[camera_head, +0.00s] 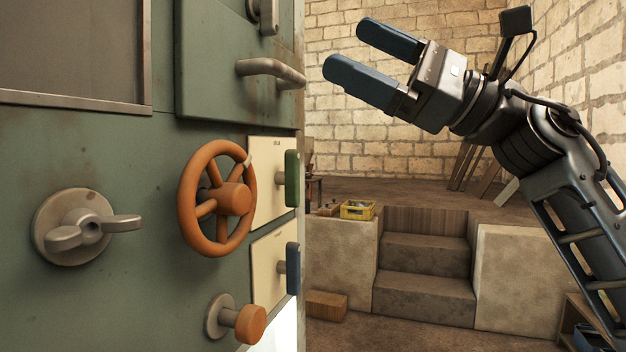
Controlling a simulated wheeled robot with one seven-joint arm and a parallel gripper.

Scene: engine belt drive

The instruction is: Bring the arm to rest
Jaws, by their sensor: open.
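My gripper (360,60) is raised at the upper middle right, its two blue fingers parted and pointing left toward the green cabinet. Nothing is between the fingers. My arm (570,190) comes up from the lower right corner and bends to the left at the wrist. The fingers are apart from the cabinet's handle in the picture; the exact distance cannot be told.
The green cabinet (110,160) fills the left. It bears an orange handwheel (231,197), a grey lever knob (88,228), an orange knob (250,324) and a metal handle (272,71). Steps (425,262), a yellow crate (357,210) and a brick wall stand behind.

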